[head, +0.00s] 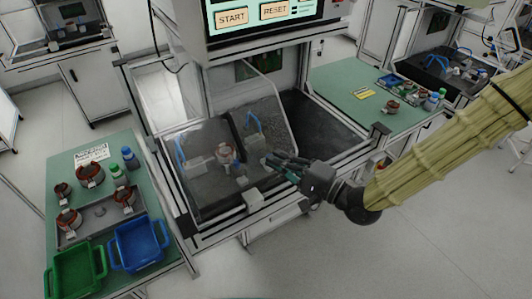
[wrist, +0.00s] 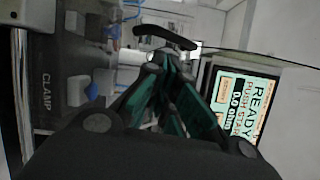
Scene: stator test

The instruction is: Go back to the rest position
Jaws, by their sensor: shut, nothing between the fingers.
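My gripper (head: 275,163) reaches in from the right in the head view, at the front of the test station, over its dark work surface. In the wrist view my gripper (wrist: 165,62) has its green fingers brought together, with nothing between them. A stator (head: 226,154) with copper-coloured windings sits in the fixture on the station, left of my gripper and apart from it. The wrist view shows the word CLAMP on the station's dark surface (wrist: 42,110) and blue-and-grey fixture parts (wrist: 95,88).
The station screen (head: 262,14) shows START and RESET; in the wrist view the screen (wrist: 235,105) reads READY. A left table (head: 130,170) holds several stators, bottles, a green bin (head: 78,272) and a blue bin (head: 140,244). A right table (head: 335,82) holds more parts. Open floor lies at front right.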

